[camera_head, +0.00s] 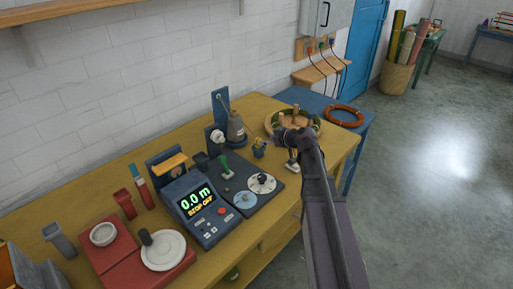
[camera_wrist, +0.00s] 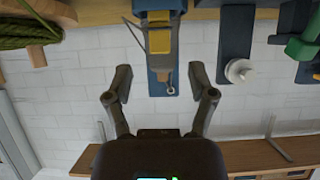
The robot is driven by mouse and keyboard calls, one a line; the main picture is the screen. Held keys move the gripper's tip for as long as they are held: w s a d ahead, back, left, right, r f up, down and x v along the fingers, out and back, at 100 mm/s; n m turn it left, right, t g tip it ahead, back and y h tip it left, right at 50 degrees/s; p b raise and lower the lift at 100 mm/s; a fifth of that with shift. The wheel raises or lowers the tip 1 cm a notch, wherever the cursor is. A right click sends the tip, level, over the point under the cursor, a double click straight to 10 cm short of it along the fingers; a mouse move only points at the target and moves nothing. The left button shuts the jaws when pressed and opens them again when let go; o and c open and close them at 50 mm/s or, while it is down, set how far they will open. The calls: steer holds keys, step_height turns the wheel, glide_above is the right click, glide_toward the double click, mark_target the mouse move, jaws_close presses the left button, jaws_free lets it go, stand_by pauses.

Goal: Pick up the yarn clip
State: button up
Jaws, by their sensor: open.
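My gripper (camera_head: 284,134) reaches over the right part of the yellow bench. In the wrist view its two fingers (camera_wrist: 160,84) are spread apart with nothing held between them.
A round wooden holder with green yarn (camera_head: 271,122) is close beyond the gripper. A dark board (camera_head: 246,178) carries discs and a green-handled tool. A meter counter (camera_head: 203,207) and red bases (camera_head: 126,262) stand left. A red-brown ring (camera_head: 344,115) lies on the blue table (camera_head: 361,130).

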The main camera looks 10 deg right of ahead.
mark_target(260, 139)
steer(key=shift+w+a, duration=0.1)
stand_by(0.3)
steer(key=shift+b+x, duration=1.2)
steer(key=shift+x, duration=1.4)
steer(key=shift+c, duration=0.2)
steer(key=c, duration=0.9)
